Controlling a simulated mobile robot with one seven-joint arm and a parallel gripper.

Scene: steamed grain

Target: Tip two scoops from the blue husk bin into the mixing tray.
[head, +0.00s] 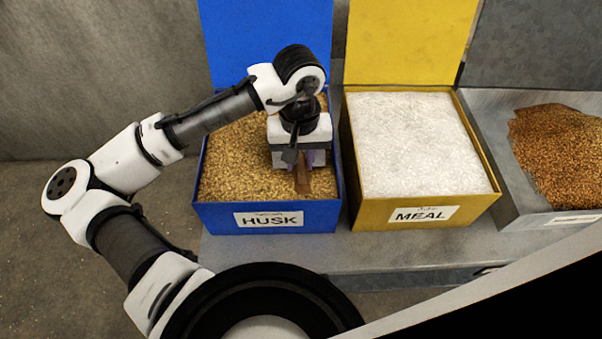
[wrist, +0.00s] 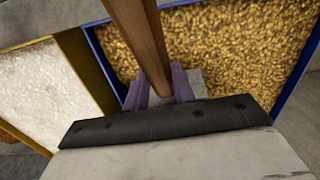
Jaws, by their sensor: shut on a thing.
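The blue husk bin (head: 213,217) is full of golden husk (head: 236,165), and its label reads HUSK. My gripper (head: 301,163) is over the right part of this bin, low above the husk. Its purple fingers, clear in the wrist view (wrist: 159,88), are shut on a brown wooden handle (wrist: 140,40), seemingly the scoop's.
A yellow bin (head: 362,217) labelled MEAL, full of white meal (head: 418,145), stands between the blue bin and the grey tray. Blue and yellow raised panels stand behind the bins. The grey bench (head: 350,255) has a clear strip in front.

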